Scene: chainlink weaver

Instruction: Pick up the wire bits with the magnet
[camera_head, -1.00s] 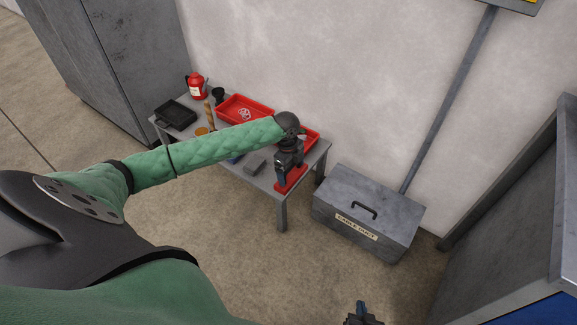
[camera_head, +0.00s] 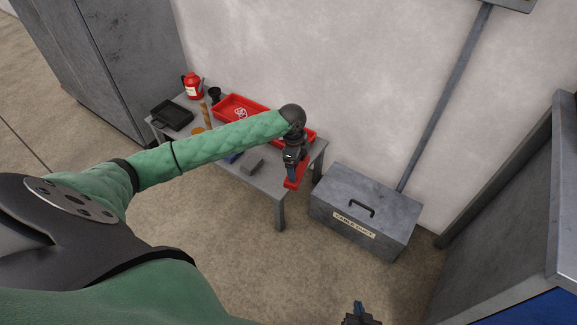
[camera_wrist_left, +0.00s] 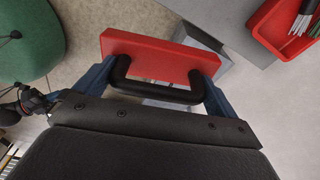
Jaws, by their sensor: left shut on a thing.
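The magnet (camera_wrist_left: 160,58) is a red block with a black loop handle (camera_wrist_left: 150,90). My left gripper (camera_wrist_left: 156,88) is shut on it, its blue fingers at the two ends of the handle. In the head view my left gripper (camera_head: 292,168) holds the magnet (camera_head: 298,172) near the right end of the grey table (camera_head: 268,186); the gap to the table is hard to judge. In the left wrist view a red tray (camera_wrist_left: 262,22) at upper right holds thin dark, green and pale pieces (camera_wrist_left: 304,22), perhaps the wire bits. My right gripper (camera_head: 361,314) is at the bottom edge, its jaws unclear.
In the head view the long red tray (camera_head: 222,113) lies along the wall side, partly behind my left arm. A grey chest (camera_head: 365,210) stands to the right.

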